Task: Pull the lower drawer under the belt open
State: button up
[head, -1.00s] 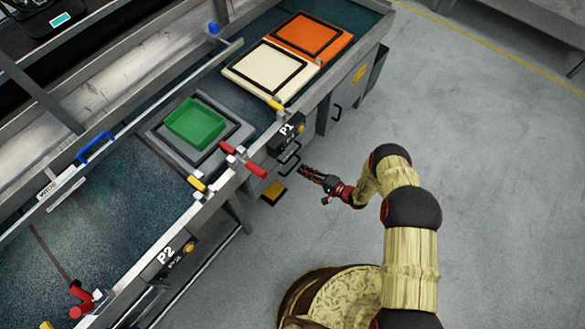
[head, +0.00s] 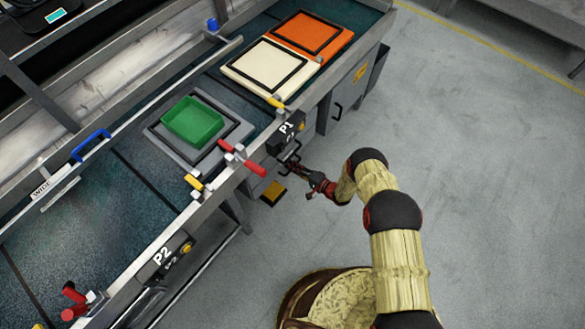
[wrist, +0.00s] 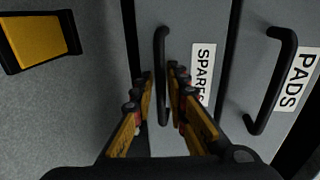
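The lower drawer, labelled SPARES (wrist: 201,80), has a grey front and a black bar handle (wrist: 160,62). It looks shut. The upper drawer, labelled PADS (wrist: 296,78), is beside it in the tilted wrist view, with its own black handle (wrist: 272,82). My gripper (wrist: 160,78) is open, its yellow-and-black fingers on either side of the SPARES handle; I cannot tell whether they touch it. In the head view my gripper (head: 296,168) is at the drawer unit under the P1 sign (head: 287,128), hiding part of the lower handle.
A yellow pedal (head: 273,191) is on the floor below the drawers. Above, the belt (head: 75,210) carries a green tray (head: 193,122), with cream (head: 265,70) and orange (head: 312,36) panels farther along. A red-handled lever (head: 249,163) juts out at the belt's edge. The floor to the right is clear.

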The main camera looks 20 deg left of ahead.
jog(key=shift+c, duration=0.4)
grip_shut()
